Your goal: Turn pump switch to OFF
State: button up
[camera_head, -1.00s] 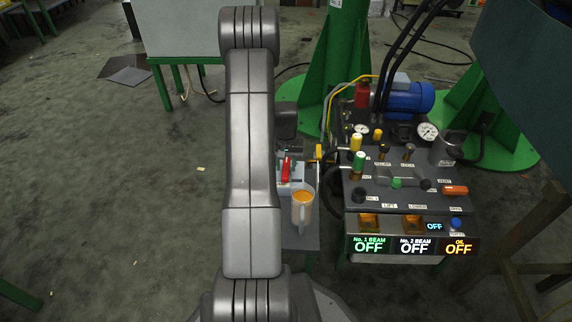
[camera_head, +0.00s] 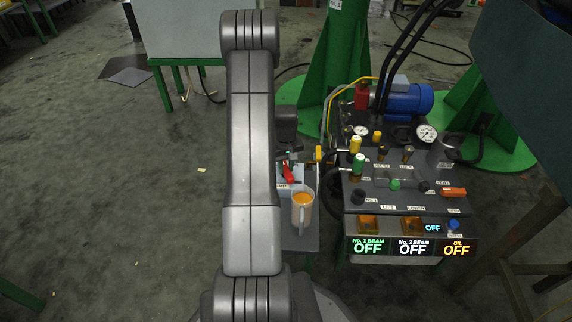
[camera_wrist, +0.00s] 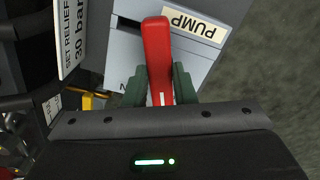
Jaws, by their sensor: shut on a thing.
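The pump switch has a red handle (camera_wrist: 157,55) on a grey box (camera_wrist: 192,62) labelled PUMP in the wrist view. The handle slants slightly in that view, its far end reaching past the fingers. My gripper (camera_wrist: 159,86) is shut on the handle, with one dark green finger on each side. In the head view the red handle (camera_head: 288,175) shows beside my arm, tilted on the light switch box (camera_head: 285,184). My arm hides part of the box there. The position markings on the box are mostly covered.
A mug with orange contents (camera_head: 302,208) stands close in front of the switch box on a grey shelf (camera_head: 300,240). The control panel (camera_head: 400,200) with valves and levers is just to the right. Its displays read OFF. Open floor lies to the left.

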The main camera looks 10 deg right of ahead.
aim_at(286, 168)
jog(key=n+p, duration=0.1)
jog(key=n, duration=0.5)
jog(key=n+p, duration=0.1)
jog(key=n, duration=0.6)
jog(key=shift+n, duration=0.3)
dwell(0.4)
jog(key=o, duration=1)
notch_tip(286, 168, up, 14)
jog(key=p, duration=0.4)
jog(key=shift+f, duration=0.1)
notch_tip(286, 168, down, 14)
jog(key=b, duration=0.4)
